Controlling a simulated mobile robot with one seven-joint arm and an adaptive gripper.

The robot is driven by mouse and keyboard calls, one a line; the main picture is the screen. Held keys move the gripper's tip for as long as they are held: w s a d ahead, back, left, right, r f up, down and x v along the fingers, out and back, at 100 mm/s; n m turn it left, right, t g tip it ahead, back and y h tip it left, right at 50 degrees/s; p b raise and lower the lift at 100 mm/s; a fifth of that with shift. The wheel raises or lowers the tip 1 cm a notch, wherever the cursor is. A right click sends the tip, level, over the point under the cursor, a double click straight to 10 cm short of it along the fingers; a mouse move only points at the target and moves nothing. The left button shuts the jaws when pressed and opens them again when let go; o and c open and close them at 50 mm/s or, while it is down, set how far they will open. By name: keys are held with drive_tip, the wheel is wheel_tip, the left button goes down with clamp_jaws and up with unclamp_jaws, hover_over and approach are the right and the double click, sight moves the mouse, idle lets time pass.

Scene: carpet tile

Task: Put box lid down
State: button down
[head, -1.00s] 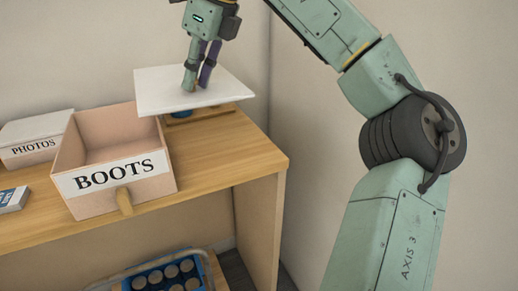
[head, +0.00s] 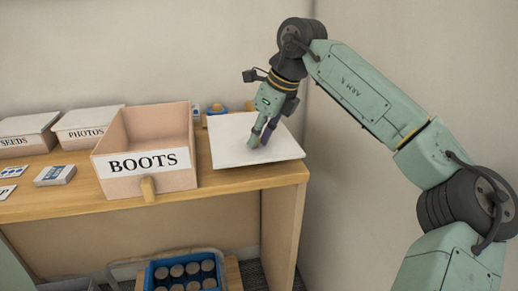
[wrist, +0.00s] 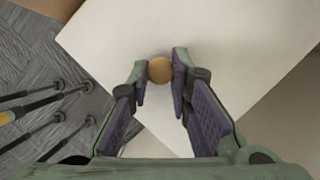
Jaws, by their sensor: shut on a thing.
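The white, flat, square lid (head: 228,150) is over the right end of the wooden table, right of the open BOOTS box. It looks level and close to the tabletop; I cannot tell whether it touches. My gripper (head: 264,143) is above the lid, pointing down. In the wrist view my gripper (wrist: 161,72) is shut on the lid's round tan knob (wrist: 160,69), between the fingertips. The lid (wrist: 235,45) fills much of that view. The pink BOOTS box (head: 120,182) stands open at the table's front, with a wooden peg on its front.
Lidded PHOTOS (head: 86,134) and SEEDS (head: 22,145) boxes stand at the left. A small card stack (head: 54,176) lies in front of them. A blue crate (head: 184,286) with several round-topped items sits below the table (head: 230,186). The wall is behind.

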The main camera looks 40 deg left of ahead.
sight(260, 148)
drive_tip(key=shift+f, duration=1.95)
drive_tip(key=shift+f, duration=0.15)
drive_tip(key=c, duration=1.5)
unclamp_jaws()
drive_tip(key=shift+o, duration=0.2)
